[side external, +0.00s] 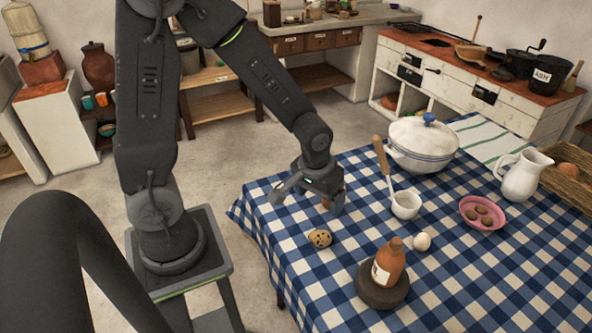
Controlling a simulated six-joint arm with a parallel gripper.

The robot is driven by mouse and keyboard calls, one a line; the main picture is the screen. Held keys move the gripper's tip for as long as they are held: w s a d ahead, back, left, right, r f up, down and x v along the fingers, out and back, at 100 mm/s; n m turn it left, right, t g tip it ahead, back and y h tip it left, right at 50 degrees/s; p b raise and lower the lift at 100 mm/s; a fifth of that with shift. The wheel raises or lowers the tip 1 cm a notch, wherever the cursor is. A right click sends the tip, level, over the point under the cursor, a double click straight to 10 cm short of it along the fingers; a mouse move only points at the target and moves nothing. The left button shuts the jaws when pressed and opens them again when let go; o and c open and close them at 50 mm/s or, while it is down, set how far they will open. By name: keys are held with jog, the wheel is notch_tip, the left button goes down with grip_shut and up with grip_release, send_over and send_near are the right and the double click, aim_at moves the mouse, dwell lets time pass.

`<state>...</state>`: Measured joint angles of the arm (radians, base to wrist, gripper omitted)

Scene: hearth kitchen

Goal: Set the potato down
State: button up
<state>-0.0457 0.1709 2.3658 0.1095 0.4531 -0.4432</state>
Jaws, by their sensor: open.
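A small brown thing (325,203), which looks like the potato, is at the blue and white checked tablecloth (262,212), near the table's left edge. My gripper (307,204) is low over the cloth with its fingers spread apart. The brown thing is between them, close to the right finger, which hides part of it. I cannot tell whether it touches that finger. A round tan thing with dark spots (320,238) lies on the cloth just in front of my gripper.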

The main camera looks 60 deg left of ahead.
jog(key=s+d+r+m+t, duration=0.1)
jog(key=s+r+m+t, duration=0.1)
jog(key=s+r, duration=0.3)
jog(key=s+d+r+m+t, duration=0.1)
jog(key=s+r, duration=0.4)
jog(key=r, duration=0.8)
jog(key=shift+s+d+m+t+h, duration=0.15)
jog(key=shift+s+m+t+h, duration=0.25)
jog(key=shift+m, duration=0.4)
